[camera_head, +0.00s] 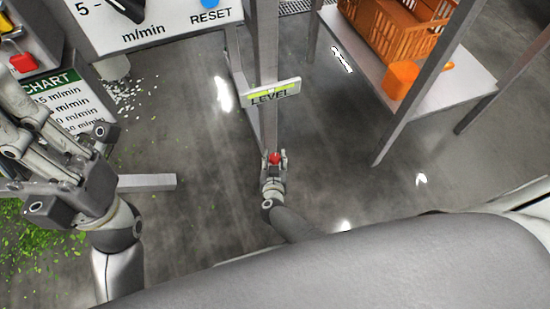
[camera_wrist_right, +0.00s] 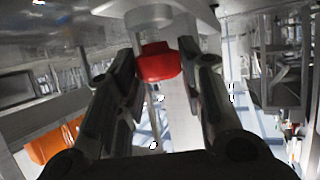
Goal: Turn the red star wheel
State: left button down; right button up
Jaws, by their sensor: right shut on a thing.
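The red star wheel (camera_head: 274,158) sits low on a grey metal post, below a sign reading LEVEL, in the head view. My right gripper (camera_head: 273,163) is at the wheel, with its fingers on either side of it. In the right wrist view the red wheel (camera_wrist_right: 160,62) lies between the fingertips of the right gripper (camera_wrist_right: 163,65), under a pale round fitting. The right gripper is shut on it. My left gripper (camera_head: 75,185) is at the left of the head view, away from the wheel; its fingertips are hard to make out.
The LEVEL sign (camera_head: 273,92) is fixed on the post (camera_head: 266,40) above the wheel. A CHART board (camera_head: 65,100) is at the left. Green scraps lie on the floor.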

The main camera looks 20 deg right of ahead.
jog(key=shift+a, duration=0.1)
jog(key=o, duration=1)
